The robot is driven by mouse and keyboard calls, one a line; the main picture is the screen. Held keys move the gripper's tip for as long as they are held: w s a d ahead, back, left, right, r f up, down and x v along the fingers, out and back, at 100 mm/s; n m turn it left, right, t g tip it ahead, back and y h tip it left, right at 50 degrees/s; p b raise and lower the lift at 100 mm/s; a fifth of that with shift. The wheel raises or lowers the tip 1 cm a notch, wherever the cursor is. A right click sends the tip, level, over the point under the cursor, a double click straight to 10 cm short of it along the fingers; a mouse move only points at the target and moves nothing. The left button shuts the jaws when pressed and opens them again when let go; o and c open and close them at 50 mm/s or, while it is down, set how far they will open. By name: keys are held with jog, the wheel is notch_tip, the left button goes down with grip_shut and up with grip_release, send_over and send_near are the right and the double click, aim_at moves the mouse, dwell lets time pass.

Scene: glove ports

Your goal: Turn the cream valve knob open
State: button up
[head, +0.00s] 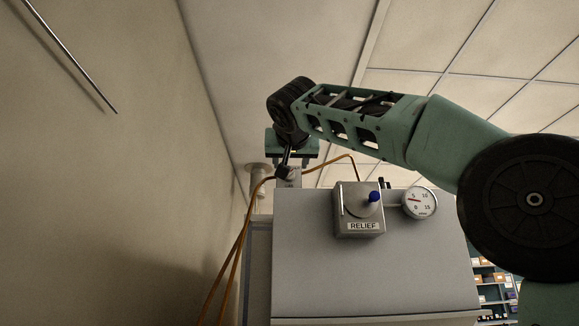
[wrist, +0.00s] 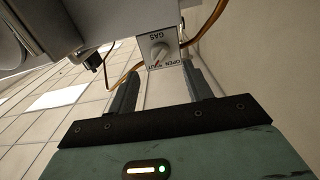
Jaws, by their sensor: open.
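The cream valve knob (wrist: 159,52) is on the front of a small pale box labelled GAS, at the top middle of the wrist view. The box's lettering is upside down there, with OPEN and SHUT along its lower edge. A red mark on the knob points down and left, toward the SHUT side. My gripper (wrist: 161,70) is open and empty. Its fingers point at the box, one toward each side, with the knob in line with the gap between them. No contact shows. In the head view my gripper (head: 291,154) hangs over the small box (head: 291,180); the knob cannot be made out.
A RELIEF box (head: 358,210) with a blue-tipped knob (head: 374,197) and a round gauge (head: 419,203) are on the grey cabinet (head: 370,275), right of the gas box. Orange tubing (head: 236,255) runs close by the gas box.

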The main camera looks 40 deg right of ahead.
jog(key=p+x, duration=0.1)
jog(key=x, duration=0.5)
jog(key=shift+p, duration=0.4)
jog(key=shift+c, duration=0.3)
jog(key=c, duration=0.9)
